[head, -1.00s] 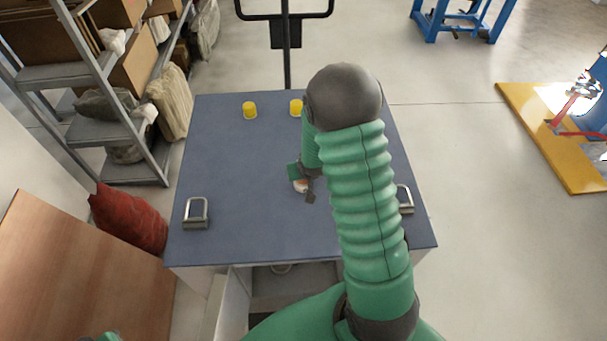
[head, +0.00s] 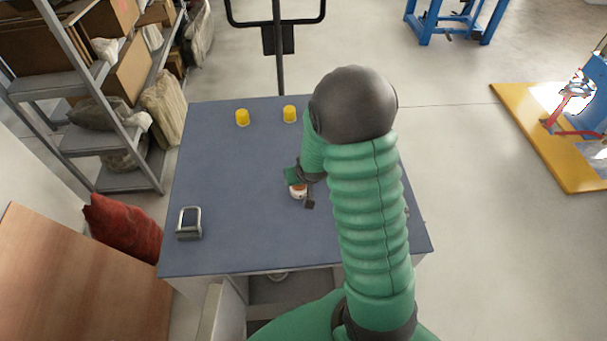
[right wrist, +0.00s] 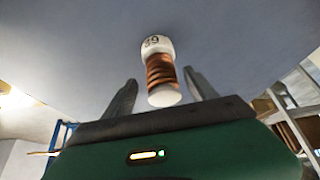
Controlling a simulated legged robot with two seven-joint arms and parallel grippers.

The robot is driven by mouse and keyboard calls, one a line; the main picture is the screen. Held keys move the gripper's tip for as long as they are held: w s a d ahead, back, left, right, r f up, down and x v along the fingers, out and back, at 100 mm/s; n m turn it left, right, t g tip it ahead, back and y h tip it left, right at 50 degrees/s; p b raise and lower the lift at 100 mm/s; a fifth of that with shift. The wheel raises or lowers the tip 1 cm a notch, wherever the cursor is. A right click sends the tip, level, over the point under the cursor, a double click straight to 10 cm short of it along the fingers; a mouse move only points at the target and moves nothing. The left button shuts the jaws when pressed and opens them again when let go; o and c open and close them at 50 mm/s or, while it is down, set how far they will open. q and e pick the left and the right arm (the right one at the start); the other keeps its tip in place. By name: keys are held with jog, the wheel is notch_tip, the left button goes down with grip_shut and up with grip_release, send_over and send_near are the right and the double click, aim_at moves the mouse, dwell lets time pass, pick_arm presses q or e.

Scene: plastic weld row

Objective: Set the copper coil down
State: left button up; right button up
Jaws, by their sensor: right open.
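The copper coil (right wrist: 160,70) is a white spool with brown copper windings and dark marks on its end. In the right wrist view it lies between the two fingers of my right gripper (right wrist: 160,82), with gaps visible on both sides. The gripper is open around the coil. In the head view the coil (head: 298,192) shows as a small white and copper spot at my right gripper (head: 301,190), at the blue-grey table top (head: 235,220). I cannot tell whether the coil touches the table. My left gripper is out of view.
Two yellow cups (head: 242,117) (head: 289,114) stand near the table's back edge. The table's left half is mostly clear.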

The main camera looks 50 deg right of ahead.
jog(key=v, duration=0.8)
jog(key=s+a+n+g+y, duration=0.1)
jog(key=s+a+n, duration=0.1)
jog(key=a, duration=0.7)
jog(key=s+a+n+g+y, duration=0.1)
jog(key=s+a+n+y, duration=0.1)
jog(key=a, duration=0.8)
jog(key=shift+s+f+n+g, duration=0.15)
jog(key=shift+s+n+g, duration=0.15)
jog(key=shift+s+n, duration=0.6)
jog(key=shift+w+a, duration=0.15)
jog(key=shift+a, duration=0.05)
